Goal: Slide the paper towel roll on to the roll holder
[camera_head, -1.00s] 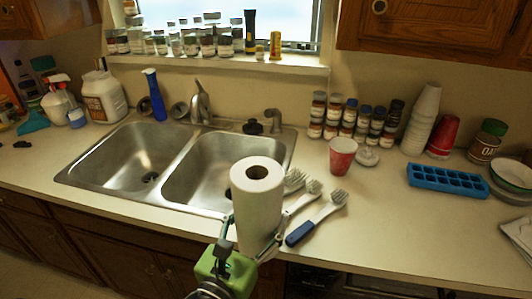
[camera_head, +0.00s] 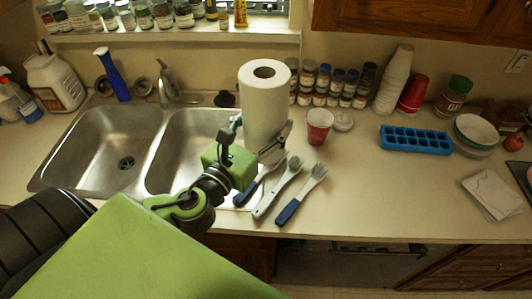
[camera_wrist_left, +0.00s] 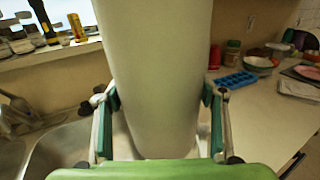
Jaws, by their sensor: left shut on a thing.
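The white paper towel roll (camera_head: 266,103) stands upright in my left gripper (camera_head: 258,142), over the right part of the sink and the counter beside it. In the left wrist view the roll (camera_wrist_left: 158,70) fills the middle, with the fingers of my left gripper (camera_wrist_left: 160,112) on its two sides. The gripper is shut on the roll. The roll hides part of the counter behind it. I cannot make out a roll holder in either view. My right gripper is not in view.
A red cup (camera_head: 318,127), a blue ice tray (camera_head: 415,140) and stacked cups (camera_head: 393,80) stand farther right. The double sink (camera_head: 85,150) is at left. The front right counter is clear.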

